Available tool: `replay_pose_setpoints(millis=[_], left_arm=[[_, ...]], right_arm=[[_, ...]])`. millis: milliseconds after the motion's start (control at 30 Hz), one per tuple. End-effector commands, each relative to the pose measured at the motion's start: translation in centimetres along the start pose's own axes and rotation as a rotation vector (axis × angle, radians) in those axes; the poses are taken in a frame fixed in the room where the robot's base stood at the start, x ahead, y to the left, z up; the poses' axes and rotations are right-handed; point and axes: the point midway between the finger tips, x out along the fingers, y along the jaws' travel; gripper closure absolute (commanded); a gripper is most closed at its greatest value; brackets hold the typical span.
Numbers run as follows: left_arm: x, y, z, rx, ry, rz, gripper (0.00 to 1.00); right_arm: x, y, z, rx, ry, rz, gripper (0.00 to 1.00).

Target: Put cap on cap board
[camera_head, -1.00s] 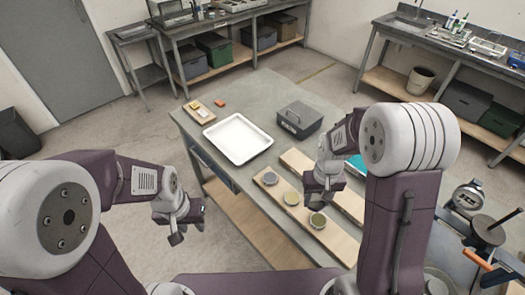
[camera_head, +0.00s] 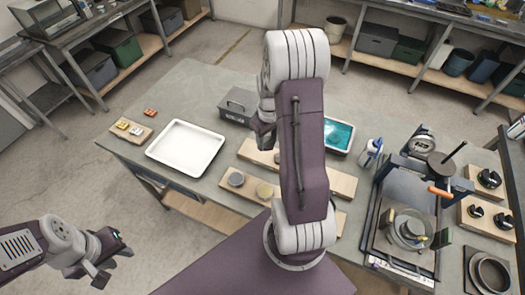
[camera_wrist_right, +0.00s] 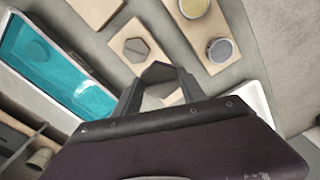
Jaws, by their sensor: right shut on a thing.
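My right gripper (camera_wrist_right: 160,95) is shut on a dark grey hexagonal cap (camera_wrist_right: 157,72), shown between its fingers in the right wrist view. In the head view, the right gripper (camera_head: 263,138) is over the rear wooden board (camera_head: 341,184); my arm hides part of it and the cap. A dark hexagonal shape (camera_wrist_right: 138,47) lies on a wooden board just beyond the held cap. The front wooden board (camera_head: 211,170) carries a grey disc (camera_head: 236,179) and a yellowish disc (camera_head: 264,190). My left gripper (camera_head: 106,264) is open and empty, off the table at lower left.
A white tray (camera_head: 187,147) lies left of the boards. A dark grey box (camera_head: 238,105) stands behind. A teal-filled tray (camera_head: 338,137) and a white bottle (camera_head: 370,151) are right of my arm. A press (camera_head: 408,185) stands at right.

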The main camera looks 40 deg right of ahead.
Motion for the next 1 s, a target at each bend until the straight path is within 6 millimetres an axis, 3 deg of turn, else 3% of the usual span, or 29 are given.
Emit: replay_pose_setpoints(millis=[33,200,300,433,633,1000], left_arm=[[-0.6,0.0,-0.1,0.0,0.0,0.0,0.68],[-1.5,0.0,-0.1,0.0,0.0,0.0,0.68],[-1.7,0.0,-0.2,0.0,0.0,0.0,0.68],[-1.8,0.0,-0.2,0.0,0.0,0.0,0.68],[-2.4,0.0,-0.2,0.0,0.0,0.0,0.68],[-4.8,0.1,-0.5,0.0,0.0,0.0,0.68]], right_arm=[[-0.4,1.8,0.8,0.035,0.0,0.001,1.0],[-0.7,7.0,4.2,0.142,-0.002,0.002,1.0],[-0.8,9.0,5.8,0.19,-0.003,0.002,1.0],[-0.7,9.9,6.8,0.215,-0.003,0.002,1.0],[0.1,8.8,5.6,0.209,-0.006,-0.001,1.0],[5.7,2.8,-1.2,0.211,-0.005,0.001,1.0]])
